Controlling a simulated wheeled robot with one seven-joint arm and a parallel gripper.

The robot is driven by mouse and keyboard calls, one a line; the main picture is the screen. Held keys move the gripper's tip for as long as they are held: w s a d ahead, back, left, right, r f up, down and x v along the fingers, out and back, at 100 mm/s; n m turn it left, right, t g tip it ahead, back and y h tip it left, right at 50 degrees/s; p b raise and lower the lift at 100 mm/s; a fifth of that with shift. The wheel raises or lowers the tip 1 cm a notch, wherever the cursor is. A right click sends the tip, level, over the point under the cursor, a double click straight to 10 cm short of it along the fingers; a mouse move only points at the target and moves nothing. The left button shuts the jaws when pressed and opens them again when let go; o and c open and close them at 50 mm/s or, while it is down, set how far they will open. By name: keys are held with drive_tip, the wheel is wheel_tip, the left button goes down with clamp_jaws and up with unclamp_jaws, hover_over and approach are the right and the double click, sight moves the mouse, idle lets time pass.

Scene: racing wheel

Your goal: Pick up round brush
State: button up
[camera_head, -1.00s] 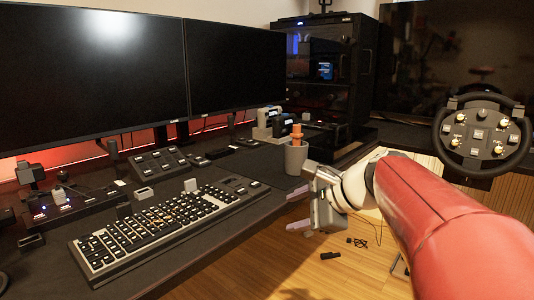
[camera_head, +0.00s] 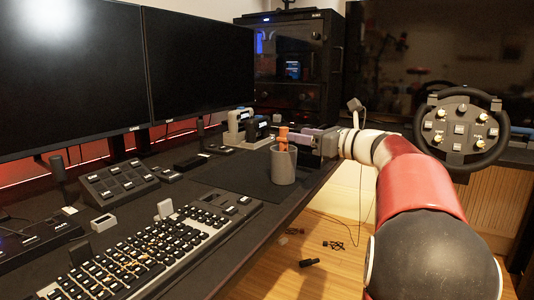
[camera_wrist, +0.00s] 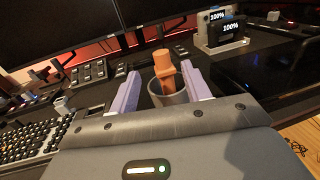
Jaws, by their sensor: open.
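The round brush appears as an orange-brown handle (camera_head: 283,137) standing in a grey cup (camera_head: 284,168) on the desk, with its lower part hidden in the cup. In the wrist view the handle (camera_wrist: 163,66) rises from the cup (camera_wrist: 179,97), slightly tilted. My gripper (camera_head: 300,138) is just right of the handle in the head view, about level with it above the cup rim. In the wrist view my gripper (camera_wrist: 160,70) is open, with one purple finger on each side of the handle and gaps to both. Contact is not visible.
A keyboard (camera_head: 165,248) and a button box (camera_head: 118,182) lie left of the cup. White devices with displays (camera_head: 243,126) stand behind it. Monitors (camera_head: 200,65) line the back. A steering wheel (camera_head: 460,130) is at right. The desk mat around the cup is mostly clear.

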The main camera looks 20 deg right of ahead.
drive_tip(key=x, duration=0.8)
drive_tip(key=shift+w+d, duration=0.1)
drive_tip(key=shift+w, duration=0.15)
clamp_jaws()
